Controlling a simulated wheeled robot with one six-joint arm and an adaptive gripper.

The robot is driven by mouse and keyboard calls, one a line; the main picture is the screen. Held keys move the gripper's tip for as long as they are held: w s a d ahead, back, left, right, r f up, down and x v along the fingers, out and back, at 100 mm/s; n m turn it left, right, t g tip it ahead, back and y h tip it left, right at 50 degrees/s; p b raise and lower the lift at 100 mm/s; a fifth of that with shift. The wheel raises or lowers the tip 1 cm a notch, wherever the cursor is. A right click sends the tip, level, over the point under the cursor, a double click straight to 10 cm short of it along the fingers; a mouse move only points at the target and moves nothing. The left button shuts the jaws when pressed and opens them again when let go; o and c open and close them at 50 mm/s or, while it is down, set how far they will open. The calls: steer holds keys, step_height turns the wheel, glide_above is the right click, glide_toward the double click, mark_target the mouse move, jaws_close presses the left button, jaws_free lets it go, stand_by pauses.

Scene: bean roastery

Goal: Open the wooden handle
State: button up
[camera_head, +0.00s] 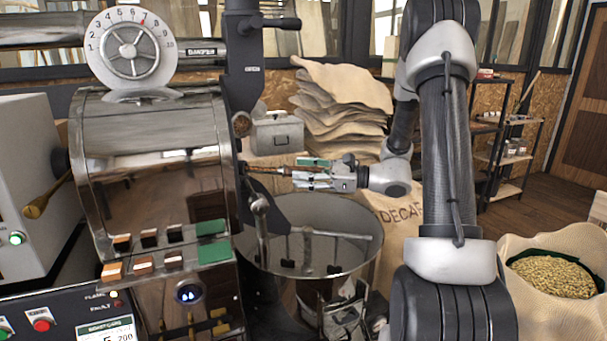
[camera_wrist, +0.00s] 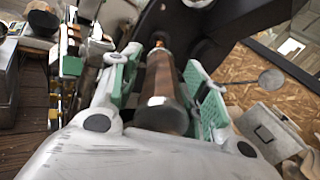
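The wooden handle (camera_wrist: 162,78) is a brown, tapered grip with a metal end cap, mounted on the roaster's dark front. In the wrist view it lies between the two green-padded fingers of my gripper (camera_wrist: 160,85), with a visible gap on each side. My gripper is open around it. In the head view my gripper (camera_head: 300,174) reaches in from the right at the roaster's side, above the round cooling tray (camera_head: 365,232). The handle (camera_head: 268,170) shows there only as a thin brown piece by the fingertips.
The shiny roaster drum (camera_head: 150,190) stands left of my gripper. A dark upright column (camera_head: 247,70) rises behind it. A grey metal box (camera_head: 278,134) and stacked sacks (camera_head: 340,105) are behind. A sack of beans (camera_head: 550,276) stands at the right.

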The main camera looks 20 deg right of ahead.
steer(key=v, duration=1.2)
stand_by(0.7)
steer(key=shift+c, duration=0.8)
steer(key=s+d, duration=0.1)
steer(key=d, duration=0.1)
steer(key=s+d+f+m, duration=0.1)
steer(key=d, duration=0.2)
steer(key=s+d+m+t, duration=0.1)
steer(key=d, duration=0.2)
steer(key=shift+s+d+f+h, duration=0.1)
steer(key=shift+s+f+h, duration=0.25)
steer(key=shift+h, duration=0.05)
jaws_close()
steer(key=w+a+m+g, duration=0.1)
steer(key=w+a, duration=0.4)
steer(key=a, duration=0.6)
steer(key=shift+w+a+r+y, duration=0.15)
steer(key=shift+w+a+y, duration=0.15)
steer(key=shift+y, duration=0.1)
